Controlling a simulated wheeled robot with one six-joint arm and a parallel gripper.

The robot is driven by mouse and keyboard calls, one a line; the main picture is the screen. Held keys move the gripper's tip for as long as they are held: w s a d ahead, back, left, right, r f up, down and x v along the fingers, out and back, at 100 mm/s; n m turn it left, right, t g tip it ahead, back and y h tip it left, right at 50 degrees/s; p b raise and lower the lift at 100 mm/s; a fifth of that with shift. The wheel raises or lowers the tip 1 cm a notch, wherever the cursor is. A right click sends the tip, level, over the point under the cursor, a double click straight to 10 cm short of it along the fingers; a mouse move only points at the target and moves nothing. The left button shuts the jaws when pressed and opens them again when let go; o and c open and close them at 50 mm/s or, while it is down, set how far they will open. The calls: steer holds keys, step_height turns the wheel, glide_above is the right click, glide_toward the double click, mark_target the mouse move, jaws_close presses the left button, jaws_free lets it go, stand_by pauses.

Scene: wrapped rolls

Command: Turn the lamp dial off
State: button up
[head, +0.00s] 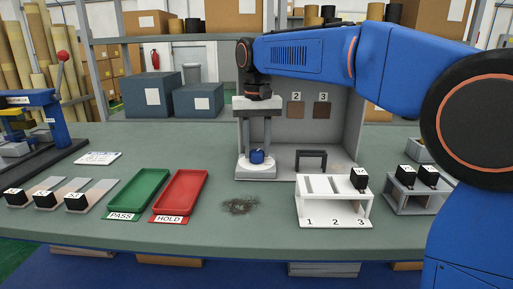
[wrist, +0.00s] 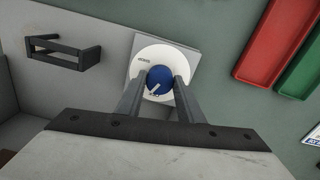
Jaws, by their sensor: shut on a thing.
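The lamp dial (head: 257,156) is a blue round knob on a white disc on a pale square base, inside the grey booth. In the wrist view the blue dial (wrist: 159,80) shows a pale pointer line aimed toward the lower left of its face. Small print on the white disc (wrist: 150,59) is too small to read. My gripper (head: 256,150) points straight down over the dial. In the wrist view my gripper (wrist: 160,88) has one finger on each side of the knob, shut on it.
A black bracket (head: 311,160) stands right of the dial in the booth (head: 285,135). A white numbered rack (head: 335,208) is in front of it. Green (head: 138,195) and red (head: 181,192) trays lie left.

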mark_target(257, 151)
steer(key=n, duration=0.5)
stand_by(0.6)
steer(key=o, duration=1.1)
steer(key=shift+r, duration=0.1)
step_height(257, 151, up, 17)
steer(key=shift+r, duration=0.15)
